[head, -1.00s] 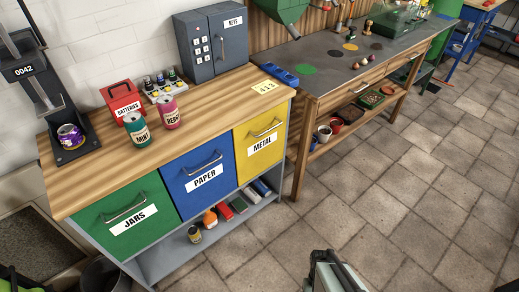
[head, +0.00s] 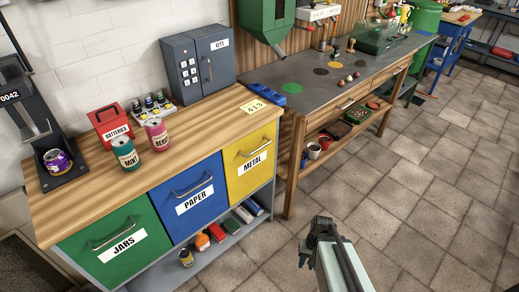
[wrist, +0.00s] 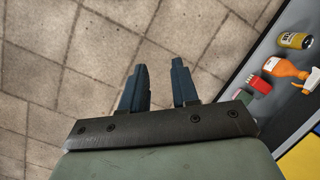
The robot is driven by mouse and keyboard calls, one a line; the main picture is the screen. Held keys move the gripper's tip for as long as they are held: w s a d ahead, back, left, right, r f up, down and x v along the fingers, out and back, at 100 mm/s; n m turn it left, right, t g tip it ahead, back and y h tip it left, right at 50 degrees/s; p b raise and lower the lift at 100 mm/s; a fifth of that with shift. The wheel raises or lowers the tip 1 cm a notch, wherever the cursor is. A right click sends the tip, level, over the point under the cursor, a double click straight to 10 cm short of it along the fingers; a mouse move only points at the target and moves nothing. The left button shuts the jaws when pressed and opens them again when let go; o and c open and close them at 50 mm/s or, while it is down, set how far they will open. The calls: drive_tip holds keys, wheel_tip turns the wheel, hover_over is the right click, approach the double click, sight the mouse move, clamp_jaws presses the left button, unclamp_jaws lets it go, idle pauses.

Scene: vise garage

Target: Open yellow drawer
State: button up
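The yellow drawer (head: 248,172), labelled METAL, is closed at the right end of the wooden-topped cabinet. It has a metal bar handle (head: 254,147) across its upper part. In the wrist view, a yellow corner (wrist: 303,160) shows at the lower right. My gripper (head: 322,222) is in front of and to the right of the drawer, apart from it, over the floor. In the wrist view my gripper (wrist: 160,82) has its two dark fingers spread apart with nothing between them.
The blue PAPER drawer (head: 192,200) and green JARS drawer (head: 118,244) are closed. Cans, a keypad safe (head: 198,60) and a red box (head: 110,122) stand on the wooden top (head: 215,112). A lower shelf holds bottles. The tiled floor (head: 420,200) is clear.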

drive_tip(key=w+a+r+m+t+y, duration=0.2)
drive_tip(key=w+a+r+t+y, duration=0.3)
drive_tip(key=w+r, duration=0.6)
drive_tip(key=m+t+y, duration=0.4)
drive_tip(key=m+t, duration=0.2)
drive_tip(key=t, duration=0.2)
approach(260, 148)
drive_tip(key=x, duration=1)
drive_tip(key=shift+w+a+f, duration=0.1)
drive_tip(key=shift+w+f, duration=0.1)
drive_tip(key=shift+f, duration=0.05)
drive_tip(key=shift+c, duration=0.4)
clamp_jaws()
